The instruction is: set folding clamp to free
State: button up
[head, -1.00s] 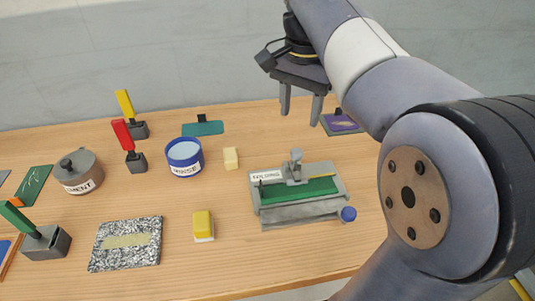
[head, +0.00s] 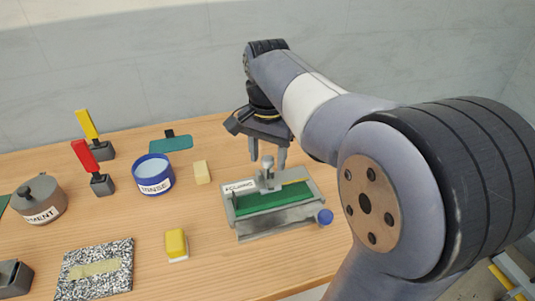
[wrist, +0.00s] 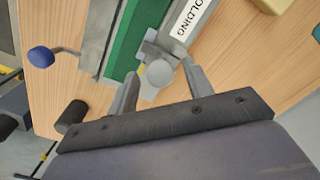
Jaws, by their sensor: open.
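The folding clamp is a grey frame (head: 299,218) with a green bed (head: 280,198) and a label reading FOLDING. A small grey lever with a round knob (head: 268,162) stands up at its back edge, and a blue ball handle (head: 325,217) sits at its right front corner. My gripper (head: 268,160) is open, just above and behind the lever. In the wrist view the lever's round knob (wrist: 160,73) lies between the two open fingers, with the green bed (wrist: 130,40) beyond. I cannot tell whether the fingers touch the lever.
A blue RINSE pot (head: 154,180), a cream block (head: 202,172) and a yellow block (head: 176,243) stand left of the clamp. A CEMENT pot (head: 40,200) and red (head: 86,156) and yellow (head: 87,124) handled tools are farther left. The table's front right is bare.

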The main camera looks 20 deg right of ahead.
aim_at(264, 170)
grip_shut()
dwell(0.3)
jog(key=shift+w+r+p, duration=0.1)
jog(key=shift+r+p, duration=0.1)
jog(key=shift+p, duration=0.4)
jog(key=shift+r+g+p, duration=0.1)
jog(key=shift+g+p, duration=0.2)
jog(key=shift+p, duration=0.15)
jog(key=p, duration=0.2)
jog(key=w+g+p, duration=0.1)
jog(key=p, duration=0.1)
jog(key=shift+r, duration=0.3)
jog(key=w+g+p, duration=0.1)
jog(key=g+p, duration=0.1)
jog(key=p, duration=0.4)
jog(key=shift+w+g, duration=0.3)
jog(key=shift+w, duration=0.05)
jog(key=w+g+p, duration=0.1)
jog(key=p, duration=0.2)
jog(key=w+f+g+p, duration=0.1)
jog(key=g+p, duration=0.1)
jog(key=p, duration=0.1)
jog(key=w+g+p, duration=0.1)
jog(key=g+p, duration=0.1)
jog(key=p, duration=0.1)
jog(key=shift+w+f, duration=0.25)
jog(key=shift+f, duration=0.05)
jog(key=shift+w+f+p, duration=0.1)
jog(key=shift+p, duration=0.2)
